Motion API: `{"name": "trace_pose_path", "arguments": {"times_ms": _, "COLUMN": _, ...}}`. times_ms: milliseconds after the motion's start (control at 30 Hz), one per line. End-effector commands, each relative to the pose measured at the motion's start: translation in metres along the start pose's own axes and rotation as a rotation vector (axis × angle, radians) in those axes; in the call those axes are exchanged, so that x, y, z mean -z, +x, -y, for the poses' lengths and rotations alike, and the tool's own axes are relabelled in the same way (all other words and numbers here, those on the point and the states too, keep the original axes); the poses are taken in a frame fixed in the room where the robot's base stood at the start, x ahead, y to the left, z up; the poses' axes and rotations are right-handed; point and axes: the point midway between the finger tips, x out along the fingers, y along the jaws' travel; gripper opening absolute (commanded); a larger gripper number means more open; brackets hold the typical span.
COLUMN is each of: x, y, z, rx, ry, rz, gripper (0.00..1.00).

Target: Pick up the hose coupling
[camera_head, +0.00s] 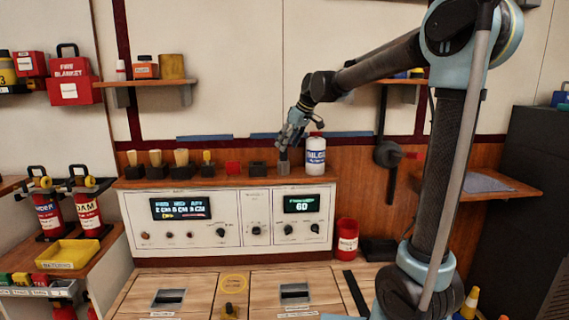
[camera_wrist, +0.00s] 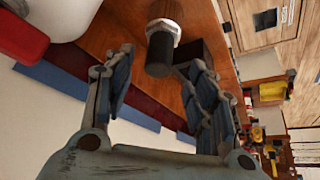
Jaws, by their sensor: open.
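The hose coupling (camera_head: 284,163) is a small grey upright cylinder on the wooden shelf above the white control panel. In the wrist view the coupling (camera_wrist: 163,40) has a dark end and a pale metal ring. My gripper (camera_head: 288,140) is just above it, pointing down at the shelf. In the wrist view my gripper (camera_wrist: 157,75) is open, with its two jointed fingers spread. The coupling's dark end appears in the gap between the fingertips, and no grip on it shows. Whether a finger touches it I cannot tell.
A white and blue canister (camera_head: 315,157) stands close right of the coupling. A dark block (camera_head: 257,168) and a red block (camera_head: 233,168) sit to its left, then several brushes in dark holders (camera_head: 156,165). The control panel (camera_head: 240,220) lies below the shelf (camera_head: 215,182).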

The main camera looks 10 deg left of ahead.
Motion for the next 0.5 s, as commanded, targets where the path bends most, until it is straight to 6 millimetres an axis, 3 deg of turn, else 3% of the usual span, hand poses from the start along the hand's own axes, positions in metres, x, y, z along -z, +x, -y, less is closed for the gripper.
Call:
{"name": "trace_pose_path", "arguments": {"times_ms": 300, "x": 0.0, "y": 0.04, "z": -0.003, "rx": 0.0, "ry": -0.001, "rz": 0.0, "gripper": 0.51}}
{"name": "trace_pose_path", "arguments": {"times_ms": 500, "x": 0.0, "y": 0.05, "z": -0.003, "rx": 0.0, "ry": 0.0, "rz": 0.0, "gripper": 0.51}}
